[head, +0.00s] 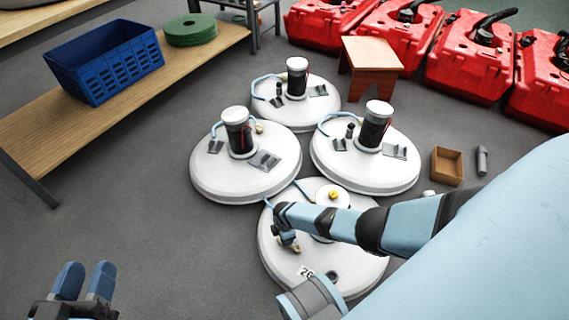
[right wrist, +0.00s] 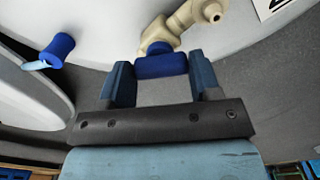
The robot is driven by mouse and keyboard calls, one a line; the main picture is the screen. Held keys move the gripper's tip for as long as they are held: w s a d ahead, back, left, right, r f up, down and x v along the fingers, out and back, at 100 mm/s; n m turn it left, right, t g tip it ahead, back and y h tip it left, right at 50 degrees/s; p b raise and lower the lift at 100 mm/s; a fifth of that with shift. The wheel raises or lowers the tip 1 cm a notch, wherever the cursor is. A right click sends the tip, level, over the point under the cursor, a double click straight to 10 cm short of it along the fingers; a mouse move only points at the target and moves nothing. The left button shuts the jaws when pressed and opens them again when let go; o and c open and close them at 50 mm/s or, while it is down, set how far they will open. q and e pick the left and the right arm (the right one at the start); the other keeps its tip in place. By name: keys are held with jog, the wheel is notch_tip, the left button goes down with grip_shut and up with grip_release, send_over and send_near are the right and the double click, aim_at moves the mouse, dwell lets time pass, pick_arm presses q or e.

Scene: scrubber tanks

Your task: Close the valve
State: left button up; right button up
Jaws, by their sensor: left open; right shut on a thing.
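The valve (right wrist: 182,28) is a beige elbow fitting on the white tank (right wrist: 105,22), with a blue handle (right wrist: 162,66) on its end. My right gripper (right wrist: 161,72) is shut on the blue handle, one finger on each side. In the head view, my right arm reaches over the nearest white tank (head: 348,270), and the right gripper (head: 286,236) is low at the tank's left part. My arm hides much of the valve there. My left gripper (head: 85,279) is open and empty at the lower left, over the floor.
Three more white tanks (head: 215,180) with black-and-clear cylinders stand behind. A wooden bench (head: 180,78) holds a blue basket (head: 105,60) and a green coil (head: 190,30). Red tanks (head: 468,66), a wooden stool (head: 372,55) and a small open box (head: 447,166) are right. Floor at left is clear.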

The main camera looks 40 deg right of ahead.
jog(key=m, duration=0.6)
jog(key=shift+a+m+p, duration=0.1)
jog(key=shift+m+p, duration=0.2)
jog(key=m, duration=0.2)
jog(key=shift+m, duration=0.4)
pick_arm(q)
jog(key=shift+s+d+f+n, duration=0.15)
jog(key=shift+s+d+n, duration=0.05)
jog(key=shift+s+n, duration=0.2)
pick_arm(e)
jog(key=shift+m, duration=0.6)
jog(key=shift+w, duration=0.1)
pick_arm(q)
jog(key=shift+w, duration=0.15)
pick_arm(e)
jog(key=o, duration=0.9)
pick_arm(q)
jog(key=shift+r, duration=0.2)
